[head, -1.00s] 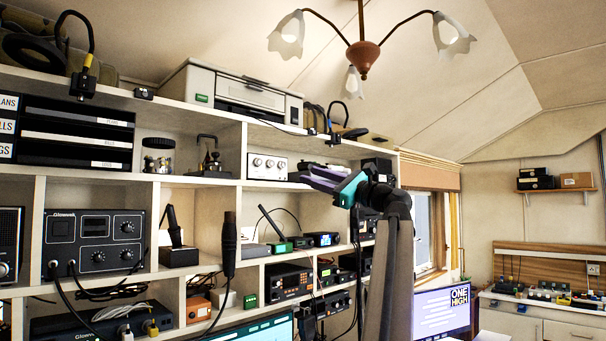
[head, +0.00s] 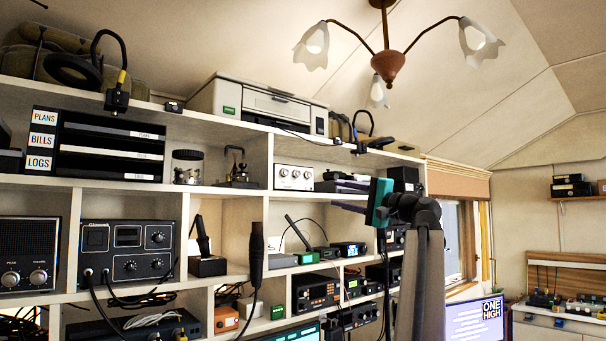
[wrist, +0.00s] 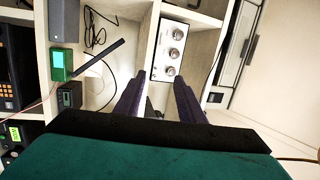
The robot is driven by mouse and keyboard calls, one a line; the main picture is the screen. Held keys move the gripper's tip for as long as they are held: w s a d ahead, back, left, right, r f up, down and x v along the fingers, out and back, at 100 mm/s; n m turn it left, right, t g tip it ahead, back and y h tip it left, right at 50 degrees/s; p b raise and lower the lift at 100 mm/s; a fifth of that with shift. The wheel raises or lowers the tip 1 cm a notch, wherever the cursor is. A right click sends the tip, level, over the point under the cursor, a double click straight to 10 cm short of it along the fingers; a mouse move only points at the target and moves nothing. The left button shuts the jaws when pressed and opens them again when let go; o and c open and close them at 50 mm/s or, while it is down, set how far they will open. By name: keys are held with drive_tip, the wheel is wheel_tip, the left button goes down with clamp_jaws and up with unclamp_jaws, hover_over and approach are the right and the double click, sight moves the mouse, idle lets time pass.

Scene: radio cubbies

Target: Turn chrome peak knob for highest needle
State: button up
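A white box (head: 294,177) with a row of three chrome knobs stands in an upper cubby; it also shows in the wrist view (wrist: 174,50), turned on its side. A black speaker-like unit (head: 30,240) at the far left carries two chrome knobs; the label over its left knob (head: 10,278) looks like PEAK, the right one VOLUME. I cannot make out a needle in these views. My gripper (head: 347,197) is in front of the shelves, right of the white box and far from the speaker unit. In the wrist view its two fingers (wrist: 157,92) are apart with nothing between them.
The cubby shelf (head: 228,190) holds a radio (head: 125,248), a black transceiver (head: 315,291), a microphone on a cord (head: 256,250) and cables. A printer (head: 262,105) and headphones stand on top. A monitor (head: 475,322) is at lower right. A lamp (head: 388,62) hangs overhead.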

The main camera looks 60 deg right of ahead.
drive_tip(key=a+r+n+g+h+p, duration=0.3)
drive_tip(key=r+n, duration=0.4)
drive_tip(key=n, duration=0.9)
drive_tip(key=a+p, duration=0.1)
drive_tip(key=a, duration=0.1)
drive_tip(key=shift+w+a+r, duration=0.15)
drive_tip(key=shift+a+r, duration=0.05)
drive_tip(key=shift+a, duration=0.15)
drive_tip(key=shift+w, duration=0.1)
drive_tip(key=p, duration=0.2)
approach(298, 173)
drive_tip(key=x, duration=0.6)
drive_tip(key=shift+d+r, duration=0.1)
drive_tip(key=shift+r, duration=0.1)
drive_tip(key=shift+p+x, duration=0.4)
drive_tip(key=shift+x, duration=0.4)
drive_tip(key=shift+f, duration=0.15)
drive_tip(key=shift+c, duration=0.2)
